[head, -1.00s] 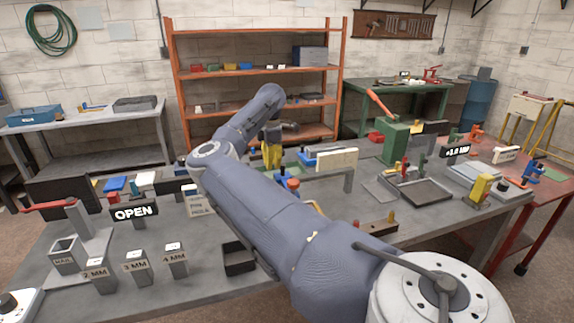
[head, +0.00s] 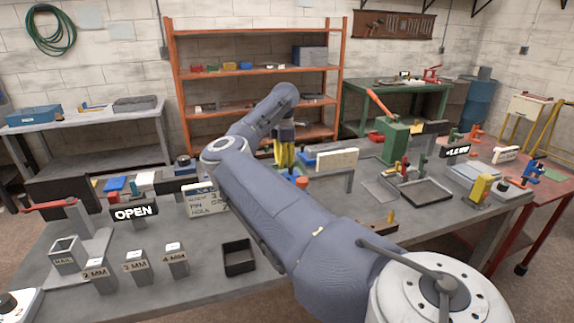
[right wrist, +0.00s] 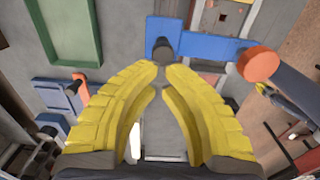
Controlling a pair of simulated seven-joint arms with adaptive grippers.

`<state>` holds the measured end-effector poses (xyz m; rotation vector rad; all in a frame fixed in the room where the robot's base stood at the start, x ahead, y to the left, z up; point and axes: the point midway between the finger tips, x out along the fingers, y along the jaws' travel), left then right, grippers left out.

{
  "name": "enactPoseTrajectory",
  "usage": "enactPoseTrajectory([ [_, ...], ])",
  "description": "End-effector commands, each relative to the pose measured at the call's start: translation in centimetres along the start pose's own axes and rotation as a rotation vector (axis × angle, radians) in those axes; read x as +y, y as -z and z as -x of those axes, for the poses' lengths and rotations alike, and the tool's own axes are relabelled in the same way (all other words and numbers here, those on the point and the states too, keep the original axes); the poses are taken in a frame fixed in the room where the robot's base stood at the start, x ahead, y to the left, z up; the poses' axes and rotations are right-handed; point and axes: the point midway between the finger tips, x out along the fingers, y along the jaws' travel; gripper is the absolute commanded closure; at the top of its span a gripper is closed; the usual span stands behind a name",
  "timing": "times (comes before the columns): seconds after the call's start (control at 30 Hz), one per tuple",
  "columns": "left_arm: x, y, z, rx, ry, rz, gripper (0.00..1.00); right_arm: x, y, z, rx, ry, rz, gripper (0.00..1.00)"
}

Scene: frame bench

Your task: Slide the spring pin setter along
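In the right wrist view, a blue bar (right wrist: 215,46) with a dark round knob (right wrist: 163,49) and an orange disc (right wrist: 258,64) lies in front of my right gripper (right wrist: 162,68). I cannot tell for certain that this is the spring pin setter. The yellow fingertips are close together at the dark knob's near edge; whether they grip it is unclear. In the head view, my right gripper (head: 285,158) points down over the far middle of the bench, behind an orange knob (head: 301,182). My arm hides part of the bench there. My left gripper is not in view.
A long pale block (head: 337,159) stands right of my gripper. A sign with "PIN HOLE" (head: 199,203) stands left of it, partly behind my arm. A dark open box (head: 238,262) sits nearer. A green tray (right wrist: 70,40) shows in the right wrist view.

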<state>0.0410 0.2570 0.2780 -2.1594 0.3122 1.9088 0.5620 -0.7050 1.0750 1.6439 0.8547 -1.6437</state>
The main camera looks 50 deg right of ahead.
Motion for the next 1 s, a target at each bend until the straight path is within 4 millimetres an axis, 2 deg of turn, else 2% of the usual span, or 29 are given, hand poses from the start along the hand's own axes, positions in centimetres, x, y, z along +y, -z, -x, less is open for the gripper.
enactPoseTrajectory([
  [1.0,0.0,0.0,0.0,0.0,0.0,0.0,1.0,0.0,-5.2,0.0,-0.001,0.0,-0.001,1.0],
])
